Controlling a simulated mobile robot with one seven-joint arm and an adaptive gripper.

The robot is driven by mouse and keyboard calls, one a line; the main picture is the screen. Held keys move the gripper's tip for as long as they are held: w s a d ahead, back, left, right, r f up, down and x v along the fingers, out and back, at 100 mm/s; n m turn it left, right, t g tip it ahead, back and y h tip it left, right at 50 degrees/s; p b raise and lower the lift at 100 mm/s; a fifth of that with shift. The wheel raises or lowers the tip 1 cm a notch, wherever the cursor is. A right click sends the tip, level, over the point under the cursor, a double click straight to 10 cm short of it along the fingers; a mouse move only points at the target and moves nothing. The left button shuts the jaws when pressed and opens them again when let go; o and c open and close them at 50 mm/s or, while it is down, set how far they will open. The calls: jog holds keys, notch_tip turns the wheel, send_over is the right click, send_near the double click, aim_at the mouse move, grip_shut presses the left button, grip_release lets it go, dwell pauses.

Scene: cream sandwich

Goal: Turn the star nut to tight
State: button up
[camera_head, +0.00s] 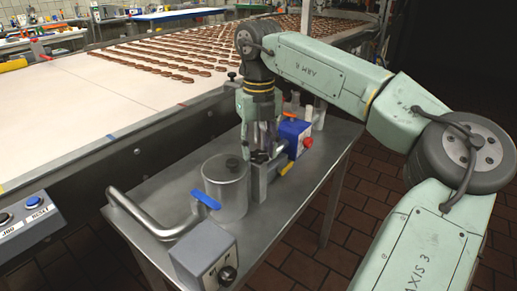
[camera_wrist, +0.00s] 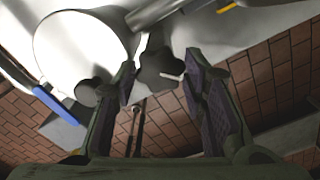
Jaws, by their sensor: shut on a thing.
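The star nut (camera_wrist: 160,70) is a dark, lobed knob seen from above in the wrist view, with a pale mark on its right side. My gripper (camera_wrist: 158,76) has one finger on each side of it and is shut on it. In the head view, my gripper (camera_head: 261,152) points down over the metal table, behind the steel canister. The nut is small and mostly hidden by the fingers there, so I cannot read how far it is turned.
The steel canister (camera_head: 226,190) with a dark lid knob stands close in front of my gripper. A blue box (camera_head: 294,132) with a red knob stands behind it to the right. A blue-handled valve (camera_head: 206,199), a pipe (camera_head: 150,222) and a control box (camera_head: 205,262) are at the front. A conveyor (camera_head: 80,112) runs along the left.

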aim_at(259, 154)
jog(key=m+b, duration=0.1)
jog(key=m, duration=0.3)
jog(key=shift+m, duration=0.3)
jog(key=m, duration=0.4)
jog(key=shift+b, duration=0.3)
jog(key=shift+m, duration=0.3)
jog(key=o, duration=1.2)
jog(key=shift+c, duration=0.2)
jog(key=shift+r, duration=0.1)
notch_tip(259, 154, up, 12)
